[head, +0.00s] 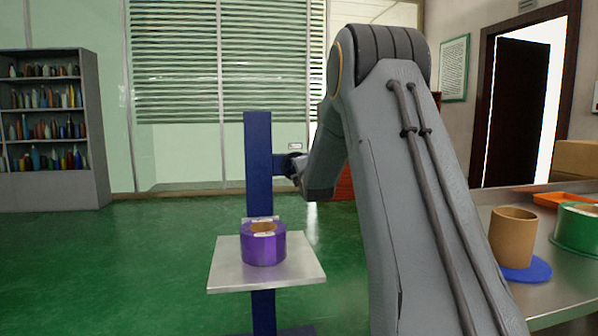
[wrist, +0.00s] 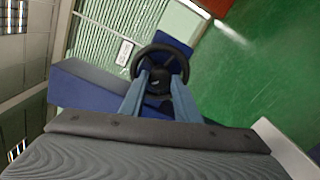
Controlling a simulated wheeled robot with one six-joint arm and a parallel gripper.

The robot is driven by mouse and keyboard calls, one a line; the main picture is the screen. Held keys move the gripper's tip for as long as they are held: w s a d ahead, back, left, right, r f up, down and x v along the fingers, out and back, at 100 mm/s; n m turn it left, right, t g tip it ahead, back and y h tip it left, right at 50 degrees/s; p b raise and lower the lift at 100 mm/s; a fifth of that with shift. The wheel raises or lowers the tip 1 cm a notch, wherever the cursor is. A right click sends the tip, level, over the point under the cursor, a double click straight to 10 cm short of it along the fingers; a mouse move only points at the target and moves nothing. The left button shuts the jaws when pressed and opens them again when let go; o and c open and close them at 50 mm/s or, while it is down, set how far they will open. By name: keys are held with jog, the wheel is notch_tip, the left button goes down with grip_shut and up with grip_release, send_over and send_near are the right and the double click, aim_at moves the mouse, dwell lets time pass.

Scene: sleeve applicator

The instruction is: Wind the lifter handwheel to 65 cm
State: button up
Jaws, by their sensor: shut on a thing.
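The lifter has a blue column (head: 258,165) with a pale metal platform (head: 226,272) low on it. A purple roll (head: 263,248) with a brown core stands on the platform. The black handwheel (wrist: 160,54) sits on the column's side in the wrist view. My gripper (wrist: 160,82) is shut on the handwheel, its two blue-grey fingers reaching to the hub area. In the head view my arm hides most of the handwheel and the fingers. A small white label (wrist: 125,52) shows beside the wheel; its reading is too small to tell.
A metal table (head: 573,285) at right holds a brown cardboard tube (head: 513,238) on a blue disc (head: 527,271), a green roll (head: 577,229) and an orange tray (head: 562,199). A shelf of bottles (head: 50,180) stands far left. The green floor left of the lifter is clear.

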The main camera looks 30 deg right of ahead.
jog(key=shift+f, duration=0.15)
jog(key=o, duration=1)
jog(key=shift+d, duration=0.1)
jog(key=shift+o, duration=0.2)
jog(key=shift+s, duration=0.1)
jog(key=p+v, duration=0.1)
jog(key=v, duration=0.6)
jog(key=shift+s, duration=0.35)
